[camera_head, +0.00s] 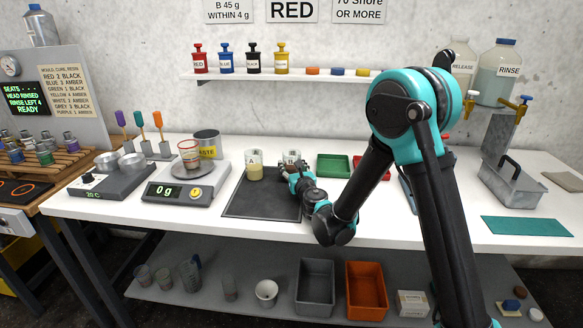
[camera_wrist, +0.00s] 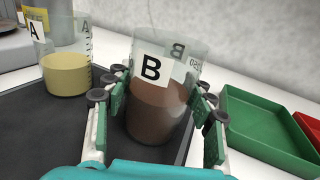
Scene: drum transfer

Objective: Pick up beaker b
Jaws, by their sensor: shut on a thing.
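Beaker b (camera_wrist: 158,105) is a clear beaker with a white B label and brown contents. In the wrist view it stands upright between the fingers of my gripper (camera_wrist: 160,113), which is shut on it. In the head view my gripper (camera_head: 291,174) is at the back right of the dark mat, and beaker b (camera_head: 291,156) shows only its upper part behind it. I cannot tell whether its base touches the mat. Beaker A (camera_head: 254,166), with pale yellow contents, stands to its left and also shows in the wrist view (camera_wrist: 66,74).
The dark mat (camera_head: 245,202) lies under the beakers. A green tray (camera_head: 333,166) is close to the right of beaker b, with a red tray (camera_head: 371,172) beyond it. A scale (camera_head: 183,194) reading 0 g holds a beaker at left. The bench front is clear.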

